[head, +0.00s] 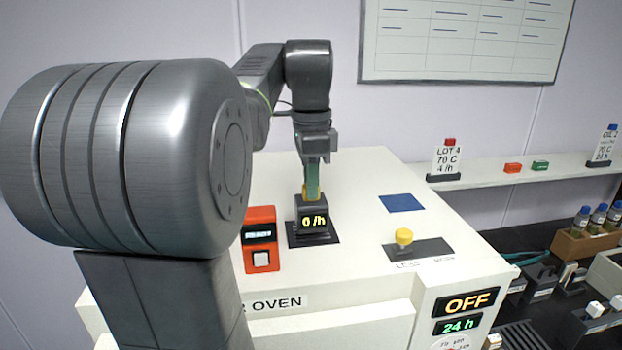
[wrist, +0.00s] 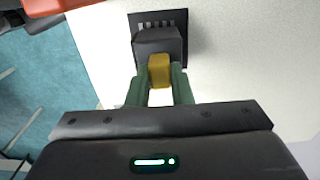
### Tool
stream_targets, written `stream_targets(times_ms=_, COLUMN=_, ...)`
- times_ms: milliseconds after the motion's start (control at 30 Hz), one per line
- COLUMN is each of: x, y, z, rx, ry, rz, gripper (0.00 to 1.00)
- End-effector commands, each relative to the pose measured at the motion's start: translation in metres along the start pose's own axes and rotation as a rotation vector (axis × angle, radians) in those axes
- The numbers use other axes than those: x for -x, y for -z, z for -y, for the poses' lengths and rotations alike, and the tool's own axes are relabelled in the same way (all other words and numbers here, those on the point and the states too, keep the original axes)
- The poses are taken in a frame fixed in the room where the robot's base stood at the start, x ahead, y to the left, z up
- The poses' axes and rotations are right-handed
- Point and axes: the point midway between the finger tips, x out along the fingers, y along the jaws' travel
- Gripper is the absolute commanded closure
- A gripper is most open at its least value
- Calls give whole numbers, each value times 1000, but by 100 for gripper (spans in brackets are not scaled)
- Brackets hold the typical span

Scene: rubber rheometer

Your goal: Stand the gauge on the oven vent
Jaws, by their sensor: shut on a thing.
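The gauge (head: 314,221) is a dark block with a lit yellow "0 /h" display, upright on top of the oven (head: 350,180). It stands on or just over the dark vent plate (head: 330,239); whether it touches I cannot tell. In the wrist view the gauge (wrist: 158,44) covers part of the slotted vent (wrist: 183,20). My gripper (head: 312,185) is above the gauge, its green fingers shut on the yellow grip on its top. The wrist view shows my gripper (wrist: 160,80) with a finger on each side of that yellow grip (wrist: 159,70).
A red device (head: 260,238) with a white button stands close left of the gauge. A yellow knob (head: 403,237) on a dark plate and a blue square (head: 401,203) are to the right. The oven's panel reads OFF (head: 467,303) and 24 h. A shelf (head: 510,170) holds signs and small blocks.

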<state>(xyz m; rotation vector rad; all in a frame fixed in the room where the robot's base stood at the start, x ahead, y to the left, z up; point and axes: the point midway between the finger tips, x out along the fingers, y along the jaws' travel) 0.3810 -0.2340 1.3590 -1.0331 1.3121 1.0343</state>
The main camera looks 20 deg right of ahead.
Motion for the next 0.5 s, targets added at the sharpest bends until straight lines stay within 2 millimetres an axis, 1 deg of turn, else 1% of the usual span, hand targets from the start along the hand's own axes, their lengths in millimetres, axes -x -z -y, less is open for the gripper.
stream_targets(times_ms=200, x=-2, y=0, z=0, rx=0, ry=1, rz=0, gripper=100)
stream_targets(times_ms=467, x=-13, y=0, z=0, rx=0, ry=1, rz=0, gripper=100)
stream_targets(times_ms=500, x=-12, y=0, z=0, rx=0, ry=1, rz=0, gripper=75)
